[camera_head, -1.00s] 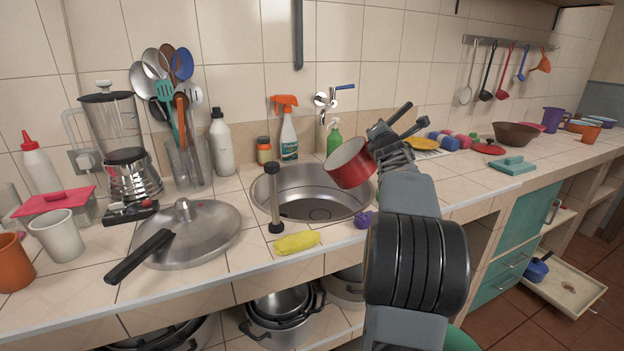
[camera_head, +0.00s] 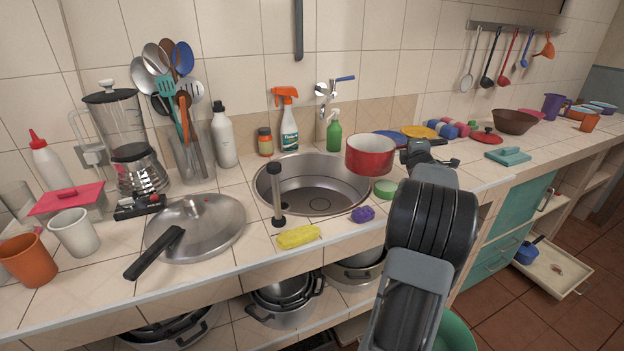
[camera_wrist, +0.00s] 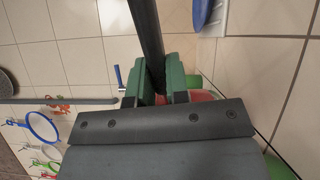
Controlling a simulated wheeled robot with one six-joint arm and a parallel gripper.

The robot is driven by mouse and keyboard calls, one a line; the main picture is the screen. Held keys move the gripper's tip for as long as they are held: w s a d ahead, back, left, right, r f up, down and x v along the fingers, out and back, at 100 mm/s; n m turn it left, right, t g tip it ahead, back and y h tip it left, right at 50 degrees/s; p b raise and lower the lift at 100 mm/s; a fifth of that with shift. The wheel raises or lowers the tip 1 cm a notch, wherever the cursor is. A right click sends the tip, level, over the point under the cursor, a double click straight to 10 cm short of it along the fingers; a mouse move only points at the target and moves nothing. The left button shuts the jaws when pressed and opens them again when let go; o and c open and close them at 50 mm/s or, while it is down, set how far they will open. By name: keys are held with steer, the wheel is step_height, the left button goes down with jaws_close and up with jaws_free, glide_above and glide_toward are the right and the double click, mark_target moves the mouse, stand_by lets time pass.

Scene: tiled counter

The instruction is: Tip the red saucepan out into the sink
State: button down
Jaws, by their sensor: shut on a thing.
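The red saucepan (camera_head: 370,158) is held nearly level, opening up, at the right edge of the sink in the head view. Its inside is mostly hidden. My gripper (camera_head: 428,153) is to the right of the pan, shut on its dark handle. In the wrist view my gripper (camera_wrist: 160,82) has its green fingers on both sides of the dark handle (camera_wrist: 146,35), and a bit of the red pan (camera_wrist: 203,96) shows behind them. The round steel sink (camera_head: 268,190) lies left of and below the pan; I see no clear contents in it.
A dark upright plunger-like tool (camera_head: 276,195) stands at the sink's front left. A yellow sponge (camera_head: 298,237), purple scrubber (camera_head: 362,214) and green round thing (camera_head: 385,188) lie around the rim. Spray bottles (camera_head: 289,125) and the tap (camera_head: 327,92) stand behind.

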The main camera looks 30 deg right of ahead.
steer(key=shift+r, duration=0.15)
steer(key=shift+r+p, duration=1.65)
steer(key=shift+r, duration=0.8)
steer(key=shift+s, duration=0.1)
